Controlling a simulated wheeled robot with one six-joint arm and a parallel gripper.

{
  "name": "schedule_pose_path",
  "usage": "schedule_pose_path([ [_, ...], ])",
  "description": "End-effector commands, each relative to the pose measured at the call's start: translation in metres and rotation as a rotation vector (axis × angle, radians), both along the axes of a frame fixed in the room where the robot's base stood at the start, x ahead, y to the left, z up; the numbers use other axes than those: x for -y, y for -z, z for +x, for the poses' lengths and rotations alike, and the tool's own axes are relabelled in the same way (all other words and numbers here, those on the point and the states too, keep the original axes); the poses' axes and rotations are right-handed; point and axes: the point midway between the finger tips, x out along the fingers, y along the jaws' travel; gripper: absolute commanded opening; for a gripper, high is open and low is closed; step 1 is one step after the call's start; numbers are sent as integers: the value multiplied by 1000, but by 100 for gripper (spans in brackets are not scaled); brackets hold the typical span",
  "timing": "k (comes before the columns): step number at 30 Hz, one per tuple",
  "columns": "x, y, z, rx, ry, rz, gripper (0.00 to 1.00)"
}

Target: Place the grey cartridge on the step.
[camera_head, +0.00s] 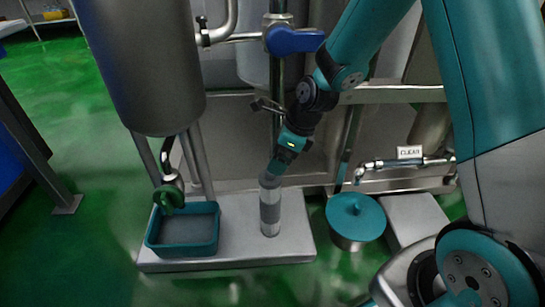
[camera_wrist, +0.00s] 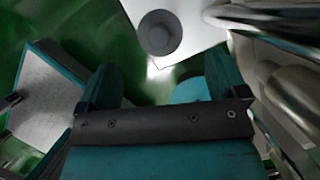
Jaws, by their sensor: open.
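The grey cartridge (camera_head: 270,212), a banded upright cylinder, stands on the low grey step (camera_head: 235,245). In the wrist view the cartridge (camera_wrist: 160,33) shows from above as a dark round top on the pale step (camera_wrist: 200,40). My gripper (camera_head: 276,168) is just above and behind the cartridge's top in the head view. In the wrist view my gripper (camera_wrist: 163,78) is open, with its two teal fingers apart and nothing between them. The cartridge lies beyond the fingertips and looks clear of them.
A teal-rimmed tray (camera_head: 183,248) sits on the step's left part under a steel tank (camera_head: 145,70). A teal-lidded pot (camera_head: 356,218) and a smaller grey block (camera_head: 415,212) stand to the right, below a tap labelled CLEAR (camera_head: 410,153). Pipes run behind.

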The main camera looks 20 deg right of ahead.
Motion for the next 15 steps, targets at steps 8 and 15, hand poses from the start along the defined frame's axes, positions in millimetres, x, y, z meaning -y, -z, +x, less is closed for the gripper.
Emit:
schedule_pose_path([
  [8,9,-33,-8,4,-16,-2,91],
  [15,-24,-85,-44,151,-543,-85,91],
])
